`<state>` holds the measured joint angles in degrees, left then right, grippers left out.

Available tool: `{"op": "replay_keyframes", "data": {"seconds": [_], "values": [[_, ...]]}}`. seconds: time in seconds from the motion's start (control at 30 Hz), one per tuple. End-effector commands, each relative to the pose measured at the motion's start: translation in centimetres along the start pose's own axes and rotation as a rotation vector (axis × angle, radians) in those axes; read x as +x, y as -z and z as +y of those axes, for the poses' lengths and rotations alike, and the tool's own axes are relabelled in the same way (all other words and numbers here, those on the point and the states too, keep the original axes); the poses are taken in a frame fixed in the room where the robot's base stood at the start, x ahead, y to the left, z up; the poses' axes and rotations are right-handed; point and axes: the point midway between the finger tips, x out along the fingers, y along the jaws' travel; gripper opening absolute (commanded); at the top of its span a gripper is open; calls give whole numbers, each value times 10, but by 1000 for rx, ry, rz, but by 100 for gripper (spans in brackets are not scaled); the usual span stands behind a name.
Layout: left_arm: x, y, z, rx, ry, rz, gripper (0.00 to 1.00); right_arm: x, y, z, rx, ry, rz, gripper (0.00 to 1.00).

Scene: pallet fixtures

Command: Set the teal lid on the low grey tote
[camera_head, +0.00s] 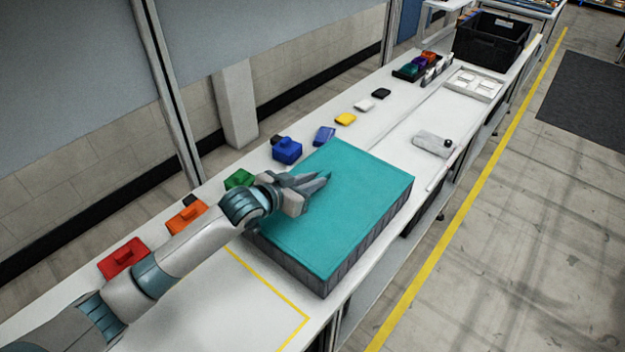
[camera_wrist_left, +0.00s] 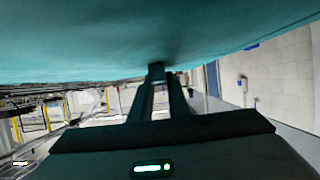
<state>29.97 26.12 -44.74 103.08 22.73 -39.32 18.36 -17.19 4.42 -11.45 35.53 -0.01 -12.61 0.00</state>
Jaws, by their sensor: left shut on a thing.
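The teal lid (camera_head: 340,205) lies over the low grey tote (camera_head: 345,268) on the white bench, covering its top. The tote's ribbed grey sides show below the lid's edge. Whether the lid touches the rim all round cannot be told. My left gripper (camera_head: 318,182) reaches in from the left over the lid, its fingers close together and shut on the lid. The part of the lid between the fingers is hidden. In the left wrist view the fingers (camera_wrist_left: 157,75) meet the lid (camera_wrist_left: 130,35), which fills the top. My right gripper is out of view.
Red (camera_head: 123,258), orange (camera_head: 186,216), green (camera_head: 239,179) and blue (camera_head: 287,150) blocks line the bench's back edge. A grey device (camera_head: 432,143) lies right of the tote. A black crate (camera_head: 490,40) stands at the far end. Yellow tape (camera_head: 270,285) marks clear bench in front.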

Motion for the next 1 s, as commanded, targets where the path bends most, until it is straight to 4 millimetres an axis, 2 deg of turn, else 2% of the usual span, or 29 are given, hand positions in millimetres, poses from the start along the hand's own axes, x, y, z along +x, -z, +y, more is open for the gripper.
{"op": "replay_keyframes", "data": {"seconds": [0.93,0.97,1.0], "values": [[3,-6,0,0,0,3,0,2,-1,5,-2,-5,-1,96],[3,-6,0,0,0,3,18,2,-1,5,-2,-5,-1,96],[3,-6,0,0,0,3,27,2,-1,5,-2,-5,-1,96]]}}
